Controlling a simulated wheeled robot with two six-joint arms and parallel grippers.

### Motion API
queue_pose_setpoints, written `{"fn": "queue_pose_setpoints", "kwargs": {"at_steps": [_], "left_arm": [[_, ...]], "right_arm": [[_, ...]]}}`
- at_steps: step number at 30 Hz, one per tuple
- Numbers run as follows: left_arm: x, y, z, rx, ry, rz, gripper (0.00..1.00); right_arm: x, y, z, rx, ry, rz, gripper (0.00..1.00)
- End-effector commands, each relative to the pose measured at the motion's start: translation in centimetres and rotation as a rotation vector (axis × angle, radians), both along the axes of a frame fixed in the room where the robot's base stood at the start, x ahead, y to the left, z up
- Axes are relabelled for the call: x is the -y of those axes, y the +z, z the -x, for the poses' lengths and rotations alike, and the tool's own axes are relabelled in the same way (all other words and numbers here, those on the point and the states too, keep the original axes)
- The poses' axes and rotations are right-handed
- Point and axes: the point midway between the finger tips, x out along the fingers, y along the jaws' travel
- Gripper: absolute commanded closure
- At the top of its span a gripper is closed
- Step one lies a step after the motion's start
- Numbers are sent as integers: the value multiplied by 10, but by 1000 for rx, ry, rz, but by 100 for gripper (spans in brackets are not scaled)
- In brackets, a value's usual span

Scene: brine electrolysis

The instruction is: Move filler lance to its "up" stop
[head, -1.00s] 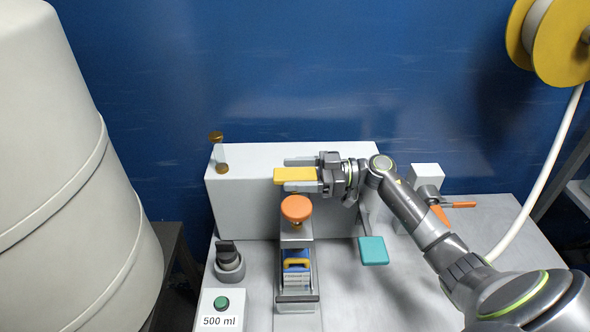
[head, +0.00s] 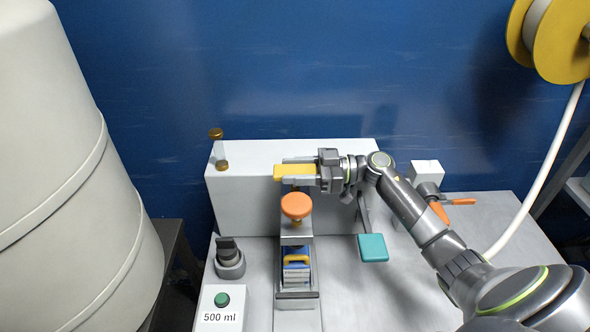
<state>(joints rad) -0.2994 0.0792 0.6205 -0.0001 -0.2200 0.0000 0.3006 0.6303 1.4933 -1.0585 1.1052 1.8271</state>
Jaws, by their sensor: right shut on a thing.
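The filler lance's yellow handle (head: 284,172) sticks out level in front of the white box. I take this yellow part to be the lance grip; no label shows on it. My right gripper (head: 299,172) comes from the right and is shut on it, one finger above and one below in the picture. A short piece of stem shows just below the handle, above an orange round knob (head: 297,205). The lance's lower end and any stop mark cannot be made out. My left gripper is out of view.
The white box (head: 245,205) stands behind the handle. A black rotary knob (head: 229,260), a green button (head: 222,299) above a "500 ml" label, a teal paddle (head: 373,247) and an orange-handled valve (head: 459,201) surround it. A large pale tank (head: 70,180) fills the left.

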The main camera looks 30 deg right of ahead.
Motion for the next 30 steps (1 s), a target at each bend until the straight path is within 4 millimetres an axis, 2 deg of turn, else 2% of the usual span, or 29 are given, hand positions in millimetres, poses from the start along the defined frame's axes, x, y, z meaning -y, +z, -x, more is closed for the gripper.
{"fn": "queue_pose_setpoints", "kwargs": {"at_steps": [12, 23, 24, 28, 30], "left_arm": [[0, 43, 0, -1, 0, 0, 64], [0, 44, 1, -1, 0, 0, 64], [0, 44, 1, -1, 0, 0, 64], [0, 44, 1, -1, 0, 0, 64], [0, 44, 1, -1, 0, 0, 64]], "right_arm": [[0, 44, 0, 0, 1, 0, 97], [0, 48, -1, 4, 1, -2, 97], [0, 48, -1, 5, 1, -3, 54], [0, 47, -1, 4, 0, -3, 37], [0, 46, -1, 3, 0, -2, 35]]}}
